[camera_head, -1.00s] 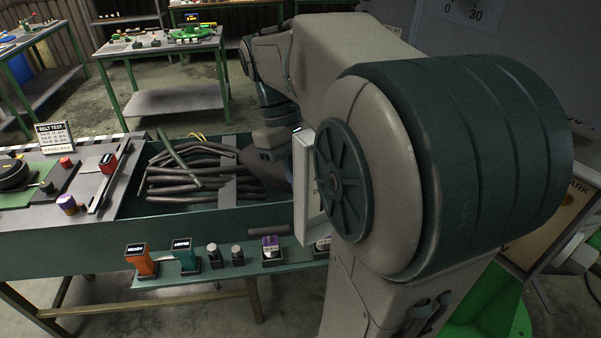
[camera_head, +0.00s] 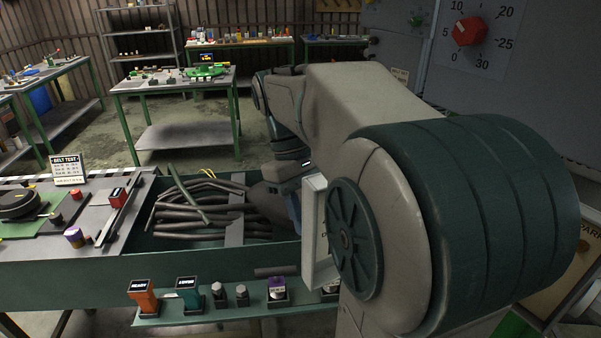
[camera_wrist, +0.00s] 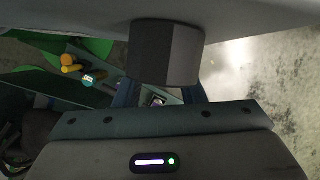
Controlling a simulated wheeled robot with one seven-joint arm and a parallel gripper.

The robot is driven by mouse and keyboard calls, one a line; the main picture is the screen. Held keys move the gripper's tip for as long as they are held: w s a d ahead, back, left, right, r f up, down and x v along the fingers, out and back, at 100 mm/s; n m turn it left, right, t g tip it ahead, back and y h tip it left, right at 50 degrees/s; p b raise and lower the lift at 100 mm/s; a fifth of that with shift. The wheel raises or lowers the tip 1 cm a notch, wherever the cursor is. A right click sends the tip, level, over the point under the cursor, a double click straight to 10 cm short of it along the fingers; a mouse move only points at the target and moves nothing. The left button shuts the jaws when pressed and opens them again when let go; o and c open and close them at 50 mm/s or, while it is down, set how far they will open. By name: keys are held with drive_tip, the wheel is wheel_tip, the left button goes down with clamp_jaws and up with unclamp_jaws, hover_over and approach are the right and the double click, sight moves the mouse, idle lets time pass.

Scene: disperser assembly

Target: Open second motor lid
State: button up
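No motor lid can be made out clearly in either view. My gripper (camera_wrist: 160,96) shows in the wrist view, with its body across the bottom and two bluish finger-like parts beyond it. A dark grey block (camera_wrist: 165,52) covers the area above the fingers, and I cannot tell whether it is held. A small dark item with a pale face (camera_wrist: 157,100) shows between the finger parts.
A green trough (camera_head: 200,262) holds several dark rods (camera_head: 195,212). Its front ledge (camera_head: 205,313) carries an orange holder (camera_head: 144,298), a teal holder (camera_head: 189,292) and bolts. A BELT TEST sign (camera_head: 67,170) stands left. A grey cabinet with a red knob (camera_head: 468,31) is upper right.

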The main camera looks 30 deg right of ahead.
drive_tip(key=p+v, duration=0.1)
drive_tip(key=v, duration=1.1)
drive_tip(key=shift+r, duration=0.2)
drive_tip(key=shift+w, duration=0.1)
